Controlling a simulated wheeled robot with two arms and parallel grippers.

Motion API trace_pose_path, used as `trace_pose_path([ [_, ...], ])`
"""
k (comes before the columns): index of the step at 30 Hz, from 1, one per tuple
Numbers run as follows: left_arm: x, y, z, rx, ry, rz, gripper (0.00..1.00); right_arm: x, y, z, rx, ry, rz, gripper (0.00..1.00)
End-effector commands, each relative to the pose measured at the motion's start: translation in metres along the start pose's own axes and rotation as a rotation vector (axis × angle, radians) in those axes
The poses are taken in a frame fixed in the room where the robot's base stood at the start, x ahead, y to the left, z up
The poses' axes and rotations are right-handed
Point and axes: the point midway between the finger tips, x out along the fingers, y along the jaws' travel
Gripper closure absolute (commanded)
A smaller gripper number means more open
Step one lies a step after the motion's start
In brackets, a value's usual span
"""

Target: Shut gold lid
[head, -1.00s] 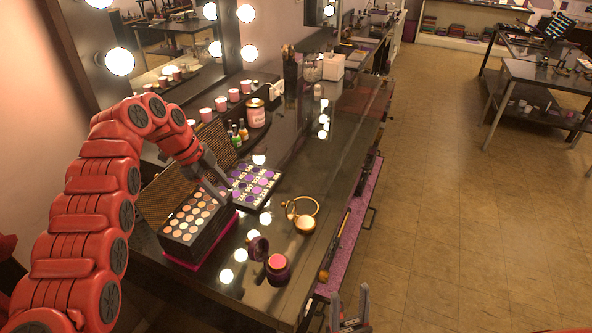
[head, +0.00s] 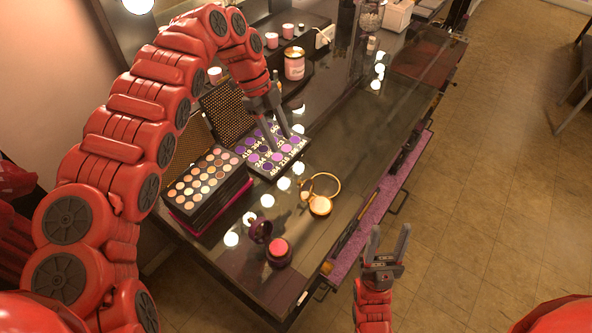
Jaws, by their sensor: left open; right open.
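A gold compact (head: 320,206) lies open on the dark glass tabletop (head: 350,130). Its round gold-rimmed lid (head: 336,181) stands raised behind the base. My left gripper (head: 275,137) is open and empty over the palette of purple pans (head: 268,158), to the left of and behind the compact. Whether its fingers touch the palette or its raised lid, I cannot tell. My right gripper (head: 388,248) is open and empty, fingers up, in front of the table's edge and to the right of the compact.
A small open pot with a pink top (head: 277,251) stands in front of the compact, its purple lid (head: 260,229) beside it. A palette of warm-toned pans (head: 206,182) is at left. A pink candle jar (head: 294,64) is behind. An open purple-lined drawer (head: 381,201) sticks out at the right edge.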

Motion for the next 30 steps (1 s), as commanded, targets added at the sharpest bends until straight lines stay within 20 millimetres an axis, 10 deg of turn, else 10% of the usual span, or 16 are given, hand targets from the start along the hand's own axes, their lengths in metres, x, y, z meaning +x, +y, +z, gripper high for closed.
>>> trace_pose_path([
  [19,0.111,0.002,-0.002,0.0,0.001,0.005,0.5,0.048,0.002,-0.008,0.0,0.0,0.0,0.5],
  [30,0.132,0.001,0.001,-0.001,-0.004,0.0,0.5,0.052,0.003,-0.009,0.0,0.0,0.0,0.5],
])
